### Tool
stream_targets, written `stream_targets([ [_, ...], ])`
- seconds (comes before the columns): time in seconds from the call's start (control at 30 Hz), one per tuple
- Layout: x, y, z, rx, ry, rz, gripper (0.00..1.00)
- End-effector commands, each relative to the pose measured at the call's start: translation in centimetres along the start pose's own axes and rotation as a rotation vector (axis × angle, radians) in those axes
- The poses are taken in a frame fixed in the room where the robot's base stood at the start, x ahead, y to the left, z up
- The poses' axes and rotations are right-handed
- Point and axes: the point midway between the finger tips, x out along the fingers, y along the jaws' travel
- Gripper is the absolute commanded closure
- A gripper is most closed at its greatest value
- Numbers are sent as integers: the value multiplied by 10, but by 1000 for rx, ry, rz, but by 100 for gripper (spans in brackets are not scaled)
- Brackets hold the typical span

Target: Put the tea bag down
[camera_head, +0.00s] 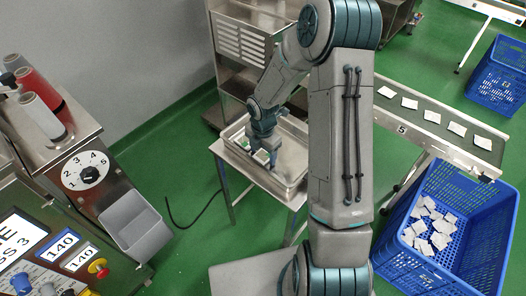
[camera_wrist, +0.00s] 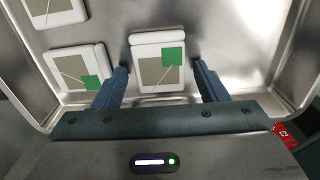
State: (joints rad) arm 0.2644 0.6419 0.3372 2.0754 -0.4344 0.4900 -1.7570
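My gripper (camera_head: 264,152) is low inside a metal tray (camera_head: 293,186) on a small steel table. In the wrist view its two blue fingers (camera_wrist: 160,75) stand apart on either side of a white tea bag (camera_wrist: 145,82) with a green tag. A narrow gap shows between the bag and each fingertip, so it does not look gripped. The bag appears to lie flat on the tray floor (camera_wrist: 235,40). A second tea bag (camera_wrist: 75,72) lies to its left, and a third (camera_wrist: 58,12) lies at the upper left. The bags are mostly hidden in the head view.
The tray walls rise close around my gripper; the tray's right part is bare. A conveyor (camera_head: 383,103) with several white packets runs at the right. A blue crate (camera_head: 408,262) with loose packets stands below it. A machine with a dial (camera_head: 88,174) stands at the left.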

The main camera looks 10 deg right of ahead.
Motion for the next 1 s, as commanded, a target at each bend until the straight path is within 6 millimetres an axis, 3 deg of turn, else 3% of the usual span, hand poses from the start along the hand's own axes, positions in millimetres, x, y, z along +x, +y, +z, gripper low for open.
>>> stream_targets([
  [0.23,-11,0,0,1,-1,2,34],
  [0.7,-104,0,1,2,-2,3,34],
  [1.0,-132,-6,-2,70,-17,-3,34],
])
